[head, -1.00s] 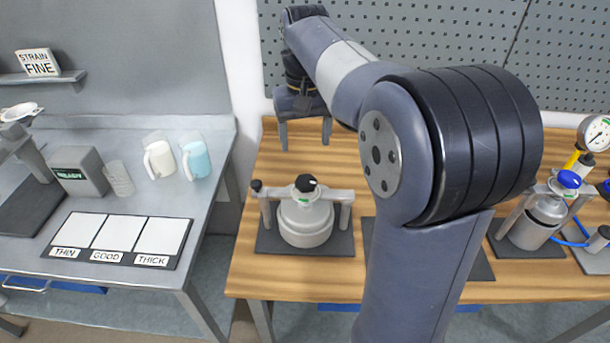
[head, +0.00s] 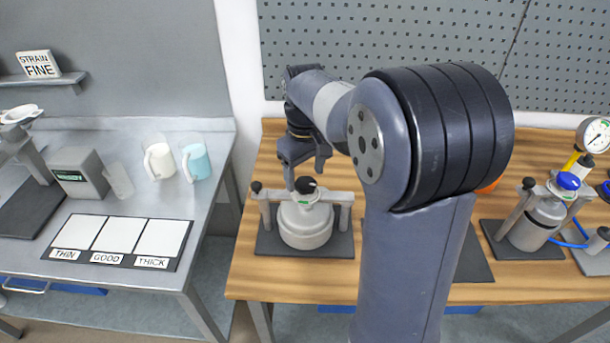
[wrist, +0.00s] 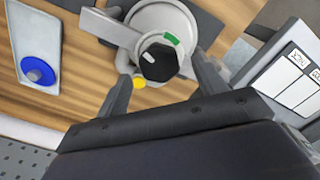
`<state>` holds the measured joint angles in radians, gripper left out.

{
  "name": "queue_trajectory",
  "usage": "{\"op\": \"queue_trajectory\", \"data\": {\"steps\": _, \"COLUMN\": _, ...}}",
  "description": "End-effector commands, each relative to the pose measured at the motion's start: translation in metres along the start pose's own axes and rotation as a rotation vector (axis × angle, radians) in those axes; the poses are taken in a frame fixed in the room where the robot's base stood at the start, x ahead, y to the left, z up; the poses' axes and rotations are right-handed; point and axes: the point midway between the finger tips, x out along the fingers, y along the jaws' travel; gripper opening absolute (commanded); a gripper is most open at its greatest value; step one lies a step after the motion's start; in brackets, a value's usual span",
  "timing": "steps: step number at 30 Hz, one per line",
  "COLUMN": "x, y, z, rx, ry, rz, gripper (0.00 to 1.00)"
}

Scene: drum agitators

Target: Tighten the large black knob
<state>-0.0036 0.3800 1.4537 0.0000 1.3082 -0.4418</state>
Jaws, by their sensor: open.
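The large black knob (head: 305,185) sits on top of a grey lidded pot (head: 305,222) held in a clamp frame on a dark mat. In the wrist view the knob (wrist: 159,62) is dark and many-sided with a white mark, and a green label lies beside it. My gripper (head: 303,178) is just above and around the knob, pointing down. In the wrist view its two open fingers (wrist: 160,85) stand left and right of the knob, apart from it. Whether the fingertips reach down to the knob's height I cannot tell.
A small black knob (head: 256,186) stands at the left end of the clamp frame. In the wrist view a blue round part (wrist: 38,70) lies on a grey tray. A pressure pot with a blue cap (head: 569,180) stands at the right. My arm hides the bench's middle.

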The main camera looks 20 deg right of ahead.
Motion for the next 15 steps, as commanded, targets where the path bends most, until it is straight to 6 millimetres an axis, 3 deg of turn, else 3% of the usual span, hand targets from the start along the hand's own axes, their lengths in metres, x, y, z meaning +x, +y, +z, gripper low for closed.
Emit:
{"op": "queue_trajectory", "data": {"steps": 6, "x": 0.016, "y": 0.0, "z": 0.0, "rx": 0.0, "ry": 0.0, "rz": 0.0, "gripper": 0.67}}
{"op": "queue_trajectory", "data": {"steps": 15, "x": 0.017, "y": 0.0, "z": 0.0, "rx": 0.001, "ry": 0.001, "rz": 0.0, "gripper": 0.64}}
